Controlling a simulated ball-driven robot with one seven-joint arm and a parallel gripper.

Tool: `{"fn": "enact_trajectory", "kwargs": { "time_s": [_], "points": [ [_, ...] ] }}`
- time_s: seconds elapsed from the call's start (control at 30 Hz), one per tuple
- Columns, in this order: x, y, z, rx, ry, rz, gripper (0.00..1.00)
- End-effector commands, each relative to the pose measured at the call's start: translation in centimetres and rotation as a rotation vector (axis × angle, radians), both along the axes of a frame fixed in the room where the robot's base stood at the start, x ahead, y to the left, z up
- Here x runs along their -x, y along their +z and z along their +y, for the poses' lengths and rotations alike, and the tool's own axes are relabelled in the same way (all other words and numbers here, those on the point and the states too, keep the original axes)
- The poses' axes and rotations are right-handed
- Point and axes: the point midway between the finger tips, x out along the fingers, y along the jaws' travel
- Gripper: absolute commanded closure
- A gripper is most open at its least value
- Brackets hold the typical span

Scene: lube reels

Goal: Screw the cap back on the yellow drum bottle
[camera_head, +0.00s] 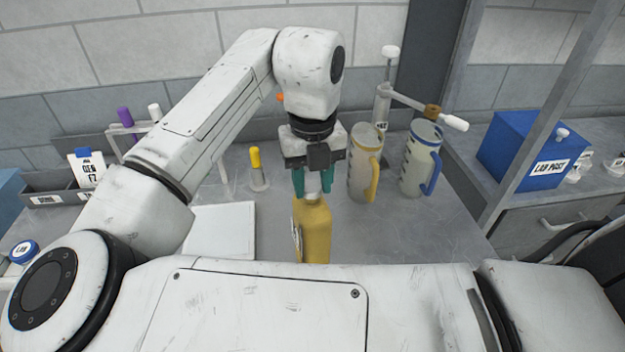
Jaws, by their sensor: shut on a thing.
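The yellow drum bottle (316,232) stands upright on the grey bench, in the middle of the view. Its lower part is hidden behind my own arm. My gripper (312,187) points down over the bottle's top, with its two green fingers on either side of the neck area. A pale, whitish piece, which looks like the cap (312,182), shows between the fingers, and they are shut on it. It sits at the bottle's top; I cannot tell whether it is seated on the thread.
Two measuring jugs, one with a yellow handle (364,165) and one with a blue handle (420,160), stand close at right. A blue box (530,150) is far right. Bench right of the bottle is clear.

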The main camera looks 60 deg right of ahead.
Motion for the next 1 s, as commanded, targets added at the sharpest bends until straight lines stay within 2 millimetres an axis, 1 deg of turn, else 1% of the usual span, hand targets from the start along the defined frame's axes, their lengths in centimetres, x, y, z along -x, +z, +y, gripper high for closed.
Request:
{"fn": "enact_trajectory", "kwargs": {
  "time_s": [0.17,0.27,0.4,0.53,0.63,0.83,0.87,1.0],
  "points": [
    [0.0,-0.07,0.0,0.0,-0.026,0.0,0.88],
    [-0.05,-0.2,0.02,0.0,-0.122,0.0,0.88],
    [-0.15,-0.22,0.08,0.0,-0.298,0.0,0.88],
    [-0.18,-0.17,0.11,0.0,-0.413,0.0,0.88],
    [-0.2,-0.09,0.13,0.0,-0.447,0.0,0.88],
    [-0.19,-0.05,0.13,0.0,-0.449,0.001,0.88],
    [-0.2,-0.05,0.14,0.0,-0.449,0.001,0.58],
    [-0.2,-0.06,0.14,0.0,-0.448,0.001,0.45]
  ]
}}
